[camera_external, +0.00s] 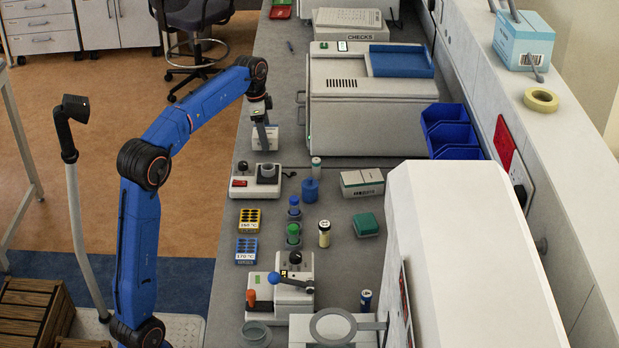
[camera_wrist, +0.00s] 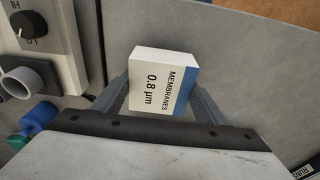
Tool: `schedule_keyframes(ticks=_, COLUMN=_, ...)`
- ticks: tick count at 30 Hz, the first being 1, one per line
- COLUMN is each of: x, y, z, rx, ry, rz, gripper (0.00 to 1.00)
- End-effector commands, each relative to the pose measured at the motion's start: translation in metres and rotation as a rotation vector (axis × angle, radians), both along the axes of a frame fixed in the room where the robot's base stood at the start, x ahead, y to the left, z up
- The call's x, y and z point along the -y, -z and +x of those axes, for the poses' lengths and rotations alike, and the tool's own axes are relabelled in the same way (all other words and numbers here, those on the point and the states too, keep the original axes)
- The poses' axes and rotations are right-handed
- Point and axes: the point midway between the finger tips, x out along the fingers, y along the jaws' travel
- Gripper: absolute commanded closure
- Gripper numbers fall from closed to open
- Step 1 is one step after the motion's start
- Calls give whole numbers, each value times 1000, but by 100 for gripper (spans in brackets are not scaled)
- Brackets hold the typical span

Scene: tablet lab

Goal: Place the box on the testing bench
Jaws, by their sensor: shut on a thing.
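A small white box (camera_wrist: 160,82) with a blue edge, marked "MEMBRANES 0.8 µm", is between the fingers of my gripper (camera_wrist: 160,100) in the wrist view. My gripper is shut on it. No label in view tells which surface is the testing bench.
A device with a black knob (camera_external: 268,181) stands just nearer on the bench. The large white instrument (camera_external: 350,115) stands to the right. Bottles, yellow and blue racks (camera_external: 247,250) and a green box (camera_external: 366,224) stand nearer. Blue bins (camera_external: 448,130) are at the wall.

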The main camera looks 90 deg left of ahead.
Motion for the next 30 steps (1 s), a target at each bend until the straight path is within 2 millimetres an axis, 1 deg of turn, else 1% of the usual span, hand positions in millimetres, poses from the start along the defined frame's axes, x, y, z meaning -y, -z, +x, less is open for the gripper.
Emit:
schedule_keyframes(ticks=1, x=0, y=7, z=0, rx=-1, ry=0, rz=-2, gripper=57)
schedule_keyframes(ticks=3, x=0, y=14, z=0, rx=-1, ry=0, rz=-1, gripper=57)
schedule_keyframes(ticks=5, x=0, y=18, z=0, rx=0, ry=0, rz=0, gripper=57)
schedule_keyframes(ticks=17, x=0, y=22, z=0, rx=0, ry=0, rz=0, gripper=57)
schedule_keyframes(ticks=18, x=0, y=22, z=0, rx=0, ry=0, rz=0, gripper=29)
schedule_keyframes(ticks=20, x=0, y=22, z=0, rx=0, ry=0, rz=0, gripper=15)
schedule_keyframes(ticks=30, x=0, y=20, z=0, rx=0, ry=0, rz=0, gripper=15)
